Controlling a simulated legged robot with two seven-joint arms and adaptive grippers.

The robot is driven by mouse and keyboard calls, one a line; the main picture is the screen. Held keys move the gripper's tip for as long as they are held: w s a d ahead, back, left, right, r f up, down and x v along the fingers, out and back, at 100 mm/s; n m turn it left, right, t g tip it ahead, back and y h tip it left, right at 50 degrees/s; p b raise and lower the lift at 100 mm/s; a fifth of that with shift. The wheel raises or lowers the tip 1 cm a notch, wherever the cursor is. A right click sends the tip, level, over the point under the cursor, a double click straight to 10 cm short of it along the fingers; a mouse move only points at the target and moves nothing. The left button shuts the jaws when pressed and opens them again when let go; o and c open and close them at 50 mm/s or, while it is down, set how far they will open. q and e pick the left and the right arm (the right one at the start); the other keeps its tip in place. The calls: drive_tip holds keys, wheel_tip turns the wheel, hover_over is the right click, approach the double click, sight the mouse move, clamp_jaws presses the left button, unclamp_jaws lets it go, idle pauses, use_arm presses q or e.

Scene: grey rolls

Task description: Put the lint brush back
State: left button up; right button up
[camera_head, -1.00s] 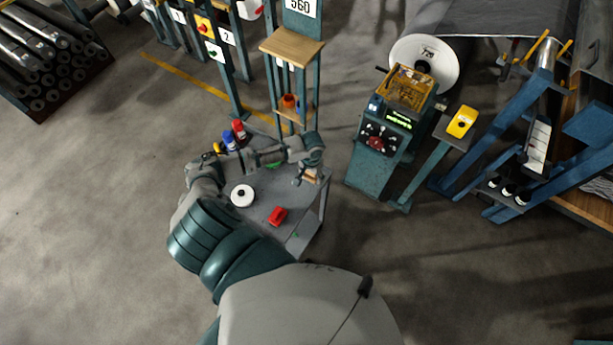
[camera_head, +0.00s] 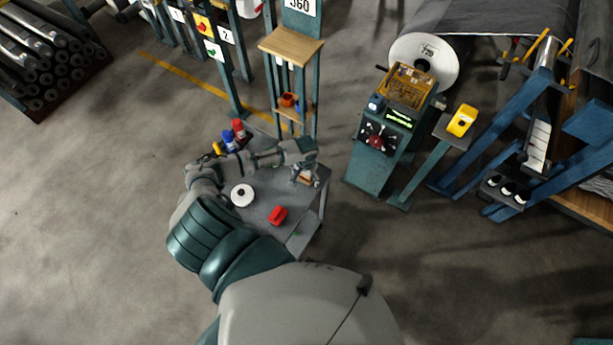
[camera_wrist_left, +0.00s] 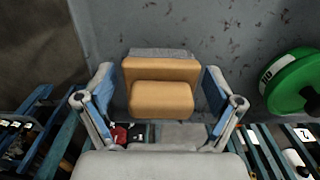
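The lint brush is a tan wooden block with a grey strip along one edge; it lies near the right end of the grey cart top in the head view (camera_head: 308,180). In the left wrist view the brush (camera_wrist_left: 160,92) sits between my fingers. My left gripper (camera_head: 303,173) is just over the brush. In the wrist view its two fingers (camera_wrist_left: 160,105) stand apart on either side of the block, with a narrow gap visible at the sides. My right gripper is not in view.
The cart top (camera_head: 262,205) also holds a white roll (camera_head: 242,195), a red object (camera_head: 278,215) and red and blue bottles (camera_head: 229,139). A green roll (camera_wrist_left: 292,85) lies right of the brush. A blue stand with a wooden shelf (camera_head: 291,46) rises behind the cart.

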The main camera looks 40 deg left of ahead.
use_arm(q)
drive_tip(key=shift+a+r, duration=0.1)
drive_tip(key=shift+a, duration=0.2)
wheel_tip(320, 180, up, 6)
drive_tip(key=shift+r+p, duration=0.15)
drive_tip(key=shift+p, duration=0.15)
drive_tip(key=r, duration=0.4)
drive_tip(key=shift+d+r, duration=0.2)
drive_tip(key=shift+r, duration=0.6)
drive_tip(key=shift+a, duration=0.1)
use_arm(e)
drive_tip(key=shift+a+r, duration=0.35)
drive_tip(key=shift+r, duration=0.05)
use_arm(q)
drive_tip(key=shift+a, duration=0.1)
